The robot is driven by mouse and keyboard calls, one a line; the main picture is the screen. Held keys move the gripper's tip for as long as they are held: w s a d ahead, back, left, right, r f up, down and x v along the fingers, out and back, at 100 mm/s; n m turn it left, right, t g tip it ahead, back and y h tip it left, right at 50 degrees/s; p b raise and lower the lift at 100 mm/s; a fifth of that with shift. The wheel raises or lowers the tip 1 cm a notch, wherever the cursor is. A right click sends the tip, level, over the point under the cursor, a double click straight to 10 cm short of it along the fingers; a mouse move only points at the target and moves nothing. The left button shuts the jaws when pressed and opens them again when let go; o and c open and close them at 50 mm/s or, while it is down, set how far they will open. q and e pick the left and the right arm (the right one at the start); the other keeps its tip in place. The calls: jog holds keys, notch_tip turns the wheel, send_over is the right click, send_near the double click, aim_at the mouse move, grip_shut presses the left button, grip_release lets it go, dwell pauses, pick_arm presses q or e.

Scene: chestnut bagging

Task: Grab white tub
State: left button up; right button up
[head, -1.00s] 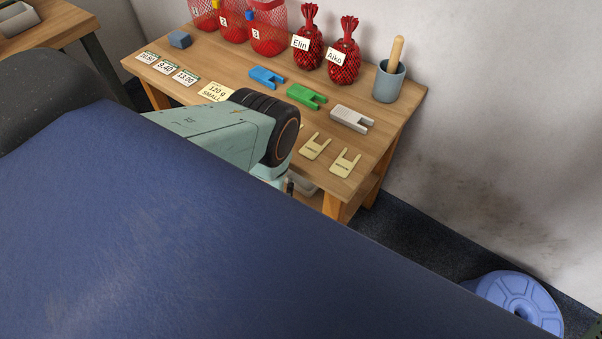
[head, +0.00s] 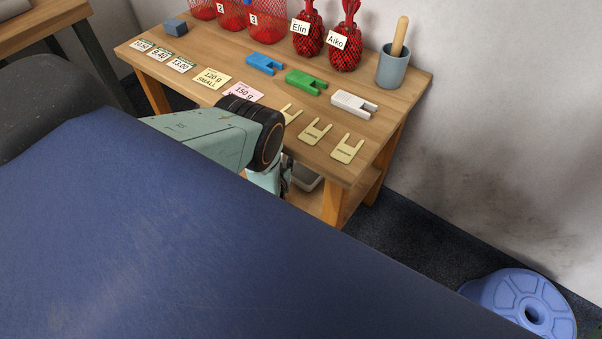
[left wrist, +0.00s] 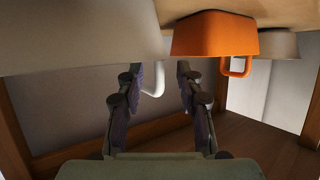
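The pale white tub (left wrist: 80,35) is large at the upper left of the left wrist view, where things look upside down; its white handle (left wrist: 154,82) shows close by the left finger. My left gripper (left wrist: 160,70) is open, with its fingers apart and the handle in the gap, partly behind the left finger. I see no grip on it. In the head view a light tub (head: 307,181) shows under the table, just right of my left gripper (head: 284,182), which is mostly hidden by its arm. My right gripper is not in view.
An orange tub (left wrist: 215,35) with an orange handle stands beside the white one; another pale tub (left wrist: 280,45) is farther right. The table (head: 400,110) above holds cards, clips, red net bags and a grey-blue cup (head: 392,70). A blue round object (head: 520,300) is on the floor.

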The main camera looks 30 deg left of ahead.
pick_arm(q)
jog(key=shift+w+r, duration=0.1)
grip_shut()
dwell(0.3)
dwell(0.4)
